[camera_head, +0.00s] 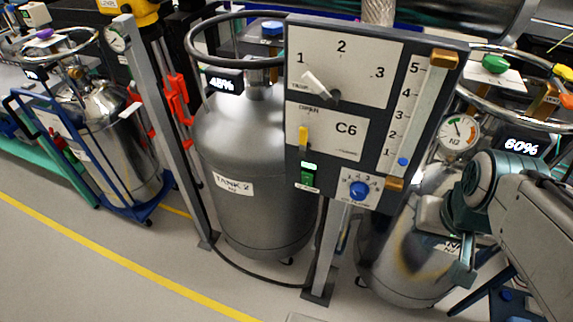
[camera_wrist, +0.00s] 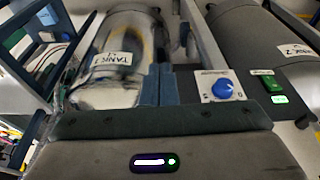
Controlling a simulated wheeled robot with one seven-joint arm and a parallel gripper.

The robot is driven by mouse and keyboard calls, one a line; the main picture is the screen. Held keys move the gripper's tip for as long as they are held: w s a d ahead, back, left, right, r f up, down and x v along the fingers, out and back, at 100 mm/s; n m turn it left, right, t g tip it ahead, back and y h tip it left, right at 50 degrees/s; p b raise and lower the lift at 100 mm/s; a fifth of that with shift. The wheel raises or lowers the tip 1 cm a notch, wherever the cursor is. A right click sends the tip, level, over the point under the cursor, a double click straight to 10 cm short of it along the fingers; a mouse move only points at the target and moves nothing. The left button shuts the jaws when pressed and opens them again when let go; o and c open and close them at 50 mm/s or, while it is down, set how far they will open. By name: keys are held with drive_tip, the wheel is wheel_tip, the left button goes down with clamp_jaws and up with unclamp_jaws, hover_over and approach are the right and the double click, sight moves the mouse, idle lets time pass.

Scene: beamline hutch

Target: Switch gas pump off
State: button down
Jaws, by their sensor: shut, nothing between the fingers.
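A control panel (camera_head: 346,148) marked C6 stands on a post in the middle of the head view. On its lower left is a green rocker switch (camera_head: 307,180) under a lit green indicator; I cannot read which device its label names. In the wrist view the green switch (camera_wrist: 270,82) and lit indicator are at the right, beyond a blue knob (camera_wrist: 223,88). My gripper (camera_head: 461,274) is right of and below the panel, in front of a tank, apart from the switch. In the wrist view its fingers (camera_wrist: 160,72) are together and empty.
The panel also carries a white selector lever (camera_head: 322,86), a yellow lever (camera_head: 303,137), a slider scale and the blue knob (camera_head: 358,189). Tank 2 (camera_head: 256,150) stands behind to the left, another tank (camera_head: 405,262) to the right. The floor in front is mostly clear.

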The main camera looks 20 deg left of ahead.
drive_tip(key=shift+a, duration=0.2)
drive_tip(key=w+a+f+n+t+h+b, duration=0.1)
drive_tip(key=a+f+n+t+h+b, duration=0.15)
drive_tip(key=f+n+h+b, duration=0.35)
drive_tip(key=w+a+f+n+t+h+b, duration=0.1)
drive_tip(key=a+f+n+h+b, duration=0.2)
drive_tip(key=f+b, duration=0.45)
drive_tip(key=s+a+n+t+y+b, duration=0.1)
drive_tip(key=a+n+t+y+b, duration=0.2)
drive_tip(key=a+t, duration=0.3)
drive_tip(key=s+a+n+t+y+b, duration=0.2)
drive_tip(key=a+n+t+y+b, duration=0.2)
drive_tip(key=a, duration=1.1)
drive_tip(key=n+t+b, duration=0.1)
drive_tip(key=t+b, duration=0.1)
drive_tip(key=t, duration=0.1)
drive_tip(key=shift+a+r+y, duration=0.15)
drive_tip(key=shift+a+y, duration=0.15)
